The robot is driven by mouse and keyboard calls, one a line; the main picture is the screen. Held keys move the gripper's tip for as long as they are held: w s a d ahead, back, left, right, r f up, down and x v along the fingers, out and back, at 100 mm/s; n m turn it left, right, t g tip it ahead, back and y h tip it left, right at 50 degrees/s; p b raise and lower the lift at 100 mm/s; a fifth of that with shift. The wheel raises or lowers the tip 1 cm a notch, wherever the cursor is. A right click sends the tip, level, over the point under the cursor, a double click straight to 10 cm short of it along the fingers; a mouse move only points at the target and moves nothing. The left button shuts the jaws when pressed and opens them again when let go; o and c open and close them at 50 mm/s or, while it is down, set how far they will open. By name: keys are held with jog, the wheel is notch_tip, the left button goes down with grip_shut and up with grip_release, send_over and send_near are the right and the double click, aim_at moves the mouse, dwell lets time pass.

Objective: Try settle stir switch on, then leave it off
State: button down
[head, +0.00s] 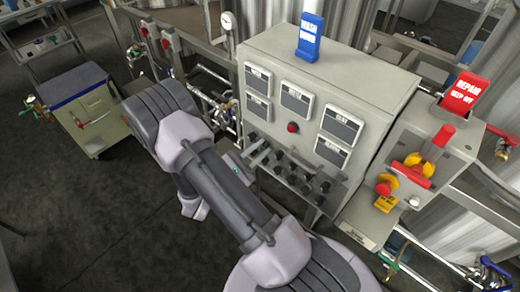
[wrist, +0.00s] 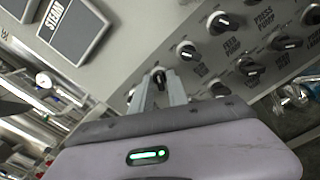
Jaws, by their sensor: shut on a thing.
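The grey control panel (head: 262,110) carries rows of dark rotary switch knobs on its lower part. In the wrist view, my gripper (wrist: 159,82) has its two fingers closed around a small dark switch knob (wrist: 158,73) at the left end of the rows. The fingers hide most of this knob, so I cannot tell its position. Its label is not readable, so I cannot confirm it is the settle stir switch. In the head view, my gripper (head: 257,155) is at the panel's lower left, with its fingertips hard to make out.
Neighbouring knobs (wrist: 187,50) sit close to the right of my fingers. A red button (head: 292,127) and several display plates (head: 295,98) are above. A blue sign (head: 310,38) stands on top. A red repair sign (head: 466,95) marks the box at right. Pipes run left of the panel.

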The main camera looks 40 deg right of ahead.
jog(key=c, duration=1.5)
grip_release()
jog(key=a, duration=0.5)
jog(key=s+a+p, duration=0.1)
jog(key=a, duration=0.5)
jog(key=a+p, duration=0.1)
jog(key=a, duration=0.5)
jog(key=shift+s+a, duration=0.2)
